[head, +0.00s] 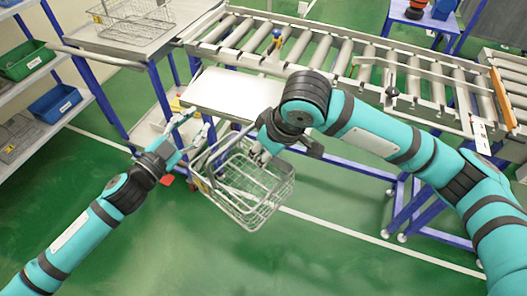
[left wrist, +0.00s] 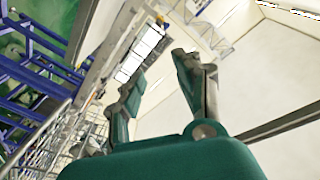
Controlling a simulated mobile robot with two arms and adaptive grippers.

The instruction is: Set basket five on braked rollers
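The rollers (head: 330,52) are at the back.
A white plate (head: 232,94) sits at the conveyor's near left edge. Another wire basket (head: 132,18) stands on the grey table (head: 90,42). A shelf with a green bin (head: 27,60) and a blue bin (head: 55,102) is at left. Floor in front is clear.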

